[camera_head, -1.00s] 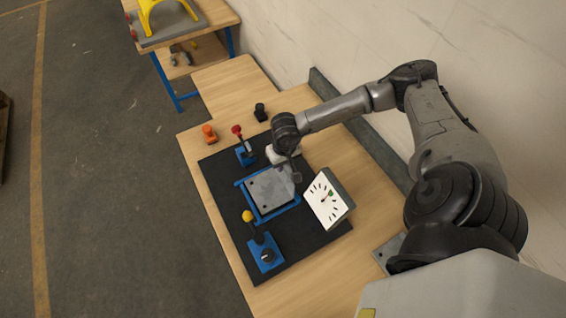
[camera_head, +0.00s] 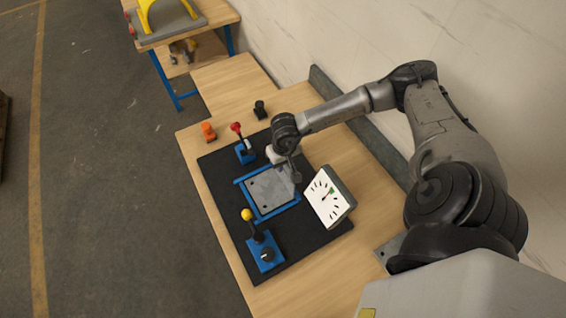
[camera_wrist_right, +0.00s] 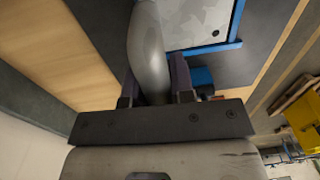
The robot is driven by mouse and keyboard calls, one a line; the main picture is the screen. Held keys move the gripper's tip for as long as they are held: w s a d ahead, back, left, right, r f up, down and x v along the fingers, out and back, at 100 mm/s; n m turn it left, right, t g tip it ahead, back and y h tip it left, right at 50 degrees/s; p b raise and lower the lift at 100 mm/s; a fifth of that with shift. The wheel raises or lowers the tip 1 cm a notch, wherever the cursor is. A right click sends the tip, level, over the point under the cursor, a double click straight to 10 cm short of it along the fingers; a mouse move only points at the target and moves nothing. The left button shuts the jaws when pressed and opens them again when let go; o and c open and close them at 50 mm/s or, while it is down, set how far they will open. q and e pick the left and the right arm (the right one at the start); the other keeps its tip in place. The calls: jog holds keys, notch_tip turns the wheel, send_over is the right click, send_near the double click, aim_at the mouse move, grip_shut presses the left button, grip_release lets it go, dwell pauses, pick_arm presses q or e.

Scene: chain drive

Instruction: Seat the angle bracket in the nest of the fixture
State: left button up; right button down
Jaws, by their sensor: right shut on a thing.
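The fixture's nest is a blue frame (camera_head: 291,208) on a black mat. A flat grey plate with small dark holes (camera_head: 268,190) lies within this frame; it also shows in the right wrist view (camera_wrist_right: 195,20). My right gripper (camera_head: 292,168) is over the frame's far right side, seen from above and partly hidden by its own wrist. In the right wrist view its fingers (camera_wrist_right: 156,88) are shut on a smooth grey piece, which I take as the angle bracket (camera_wrist_right: 147,45). Whether this piece touches or joins the plate cannot be told. My left gripper is out of view.
A white dial box (camera_head: 327,197) stands close to the right of the frame. A red-knobbed blue clamp (camera_head: 244,151) is behind it and a yellow-knobbed one (camera_head: 264,248) in front. An orange part (camera_head: 208,131) and a black part (camera_head: 260,110) stand on the wooden table.

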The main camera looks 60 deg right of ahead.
jog(key=shift+w+f, duration=0.1)
jog(key=shift+f, duration=0.1)
jog(key=c, duration=1)
grip_release()
jog(key=shift+o, duration=0.6)
jog(key=shift+f, duration=0.1)
jog(key=r, duration=0.4)
jog(key=r+b, duration=0.1)
jog(key=r, duration=0.3)
jog(key=r+b, duration=0.1)
jog(key=r, duration=0.3)
jog(key=shift+s+d, duration=0.2)
jog(key=shift+d, duration=0.1)
notch_tip(320, 180, up, 2)
jog(key=shift+s, duration=0.1)
